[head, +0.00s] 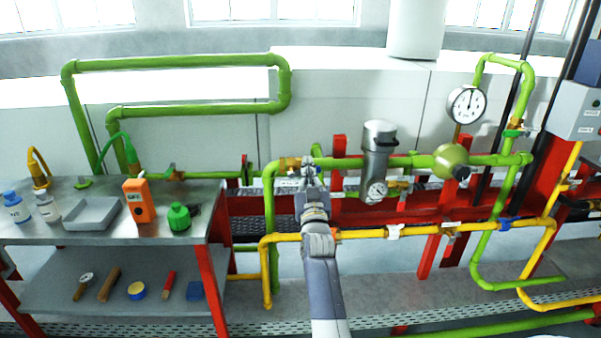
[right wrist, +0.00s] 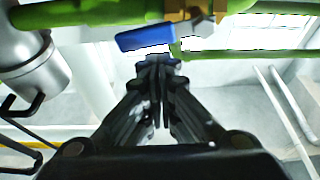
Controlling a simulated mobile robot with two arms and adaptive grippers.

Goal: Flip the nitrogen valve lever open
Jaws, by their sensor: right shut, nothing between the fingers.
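A brass valve body (head: 289,163) sits on the green pipe in the middle of the head view. In the right wrist view the brass valve (right wrist: 189,10) shows at the top, with a flat blue lever (right wrist: 146,38) beside and below it. My right gripper (head: 310,167) is shut and empty, its fingers pointing up at the valve and covering part of it in the head view. In the right wrist view its closed fingertips (right wrist: 158,62) are just below the blue lever; I cannot tell whether they touch. My left gripper is not in view.
A metal filter canister (head: 378,150) with a gauge hangs close to the right of my right gripper. A yellow pipe (head: 370,234) runs across below, by my wrist. A round pressure gauge (head: 466,104) stands farther right. A steel bench (head: 150,241) with bottles and tools is left.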

